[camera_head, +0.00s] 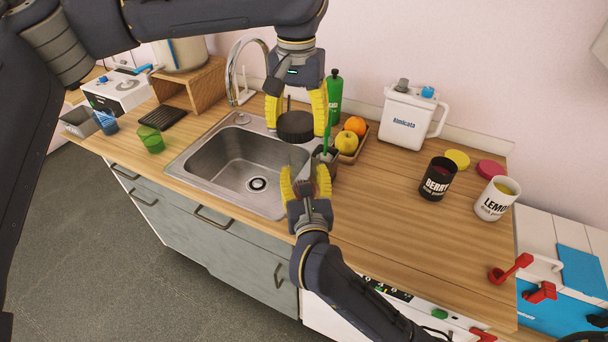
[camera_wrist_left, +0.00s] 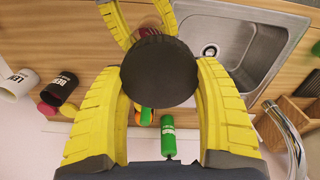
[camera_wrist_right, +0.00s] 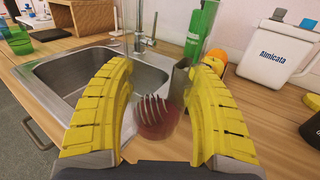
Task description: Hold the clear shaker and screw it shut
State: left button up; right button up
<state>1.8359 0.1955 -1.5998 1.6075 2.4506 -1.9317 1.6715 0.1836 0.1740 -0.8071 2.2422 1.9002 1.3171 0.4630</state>
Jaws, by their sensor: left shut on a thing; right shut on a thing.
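A round black lid (camera_head: 295,127) is held between the yellow fingers of my left gripper (camera_head: 297,112), above the sink's right edge. In the left wrist view the lid (camera_wrist_left: 160,70) fills the space between the fingers. My right gripper (camera_head: 306,186) is below it, its fingers shut around the clear shaker (camera_head: 302,160). In the right wrist view the transparent shaker (camera_wrist_right: 156,118) has a reddish bottom and a wire coil inside. The lid is above the shaker; whether they touch cannot be told. The lid hides much of the shaker in the left wrist view.
The sink (camera_head: 240,165) lies to the left. A grey cup (camera_head: 327,158), green bottle (camera_head: 335,92) and fruit tray (camera_head: 360,146) stand close behind and right. The BERRY mug (camera_head: 437,179), LEMON mug (camera_head: 495,199) and white jug (camera_head: 408,117) are farther right.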

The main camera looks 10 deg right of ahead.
aim_at(305, 147)
pick_arm(q)
jog(key=shift+s+d+r, duration=0.35)
jog(key=shift+d+r, duration=0.05)
jog(key=shift+d, duration=0.3)
jog(key=shift+f, duration=0.1)
jog(key=shift+f, duration=1.9)
jog(key=shift+s, duration=0.1)
jog(key=shift+f, duration=0.9)
jog(key=shift+f, duration=0.55)
